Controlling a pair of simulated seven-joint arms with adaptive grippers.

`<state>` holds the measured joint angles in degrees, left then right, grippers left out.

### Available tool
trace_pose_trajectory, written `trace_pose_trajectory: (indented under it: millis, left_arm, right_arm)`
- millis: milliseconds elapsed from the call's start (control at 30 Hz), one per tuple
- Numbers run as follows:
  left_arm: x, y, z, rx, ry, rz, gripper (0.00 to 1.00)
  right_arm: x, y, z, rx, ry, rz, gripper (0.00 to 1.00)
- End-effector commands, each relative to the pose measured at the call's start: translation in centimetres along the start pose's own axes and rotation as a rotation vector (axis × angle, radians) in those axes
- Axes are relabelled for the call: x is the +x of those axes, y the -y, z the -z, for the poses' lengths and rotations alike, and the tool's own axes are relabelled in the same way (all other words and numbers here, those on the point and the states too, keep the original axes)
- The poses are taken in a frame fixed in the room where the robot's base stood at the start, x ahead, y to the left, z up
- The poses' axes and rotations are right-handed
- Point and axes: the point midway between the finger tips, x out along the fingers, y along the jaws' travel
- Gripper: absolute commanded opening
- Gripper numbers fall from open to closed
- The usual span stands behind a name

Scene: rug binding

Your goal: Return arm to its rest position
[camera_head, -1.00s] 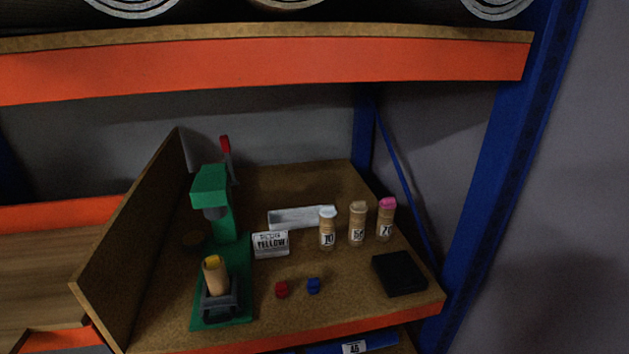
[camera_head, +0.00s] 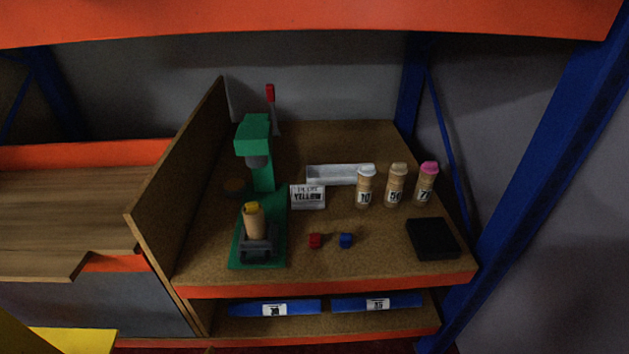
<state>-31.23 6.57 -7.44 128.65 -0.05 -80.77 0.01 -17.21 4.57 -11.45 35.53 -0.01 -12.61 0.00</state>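No arm and neither of my grippers shows in the head view. On the cork-coloured shelf (camera_head: 390,262) a green press (camera_head: 262,180) with a red-tipped lever stands near the upright board. A tan cylinder with a yellow top (camera_head: 252,222) stands in the dark holder at the press's base. A white card reading YELLOW (camera_head: 307,197) stands right of the press. Three tan tubes stand in a row to the right: one with a white cap (camera_head: 365,187), one with a tan cap (camera_head: 396,186) and one with a pink cap (camera_head: 427,183).
A black pad (camera_head: 432,239) lies at right, a white tray (camera_head: 332,175) behind the card. An upright board (camera_head: 180,180) bounds the left. Blue labelled bins (camera_head: 262,308) sit below.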

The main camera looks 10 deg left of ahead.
Motion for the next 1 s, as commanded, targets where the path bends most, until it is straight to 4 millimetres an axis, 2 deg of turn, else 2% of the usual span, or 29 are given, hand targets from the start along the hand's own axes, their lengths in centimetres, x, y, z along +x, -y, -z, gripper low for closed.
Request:
trace_pose_trajectory:
  millis: [167,267,400,600,800,1000]
  left_arm:
    - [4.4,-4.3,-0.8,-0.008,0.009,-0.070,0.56]
    - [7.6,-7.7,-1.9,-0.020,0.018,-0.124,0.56]
    - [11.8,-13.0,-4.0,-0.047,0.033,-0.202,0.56]
    - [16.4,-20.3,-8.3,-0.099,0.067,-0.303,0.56]
    - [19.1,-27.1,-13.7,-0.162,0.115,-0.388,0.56]
    - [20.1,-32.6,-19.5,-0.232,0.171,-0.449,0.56]
  right_arm:
    - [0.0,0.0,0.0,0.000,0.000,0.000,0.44]
    - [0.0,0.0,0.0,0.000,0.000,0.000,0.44]
    - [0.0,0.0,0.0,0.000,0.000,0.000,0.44]
    - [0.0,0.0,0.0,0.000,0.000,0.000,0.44]
    - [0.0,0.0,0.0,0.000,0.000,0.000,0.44]
    - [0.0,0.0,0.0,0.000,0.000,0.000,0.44]
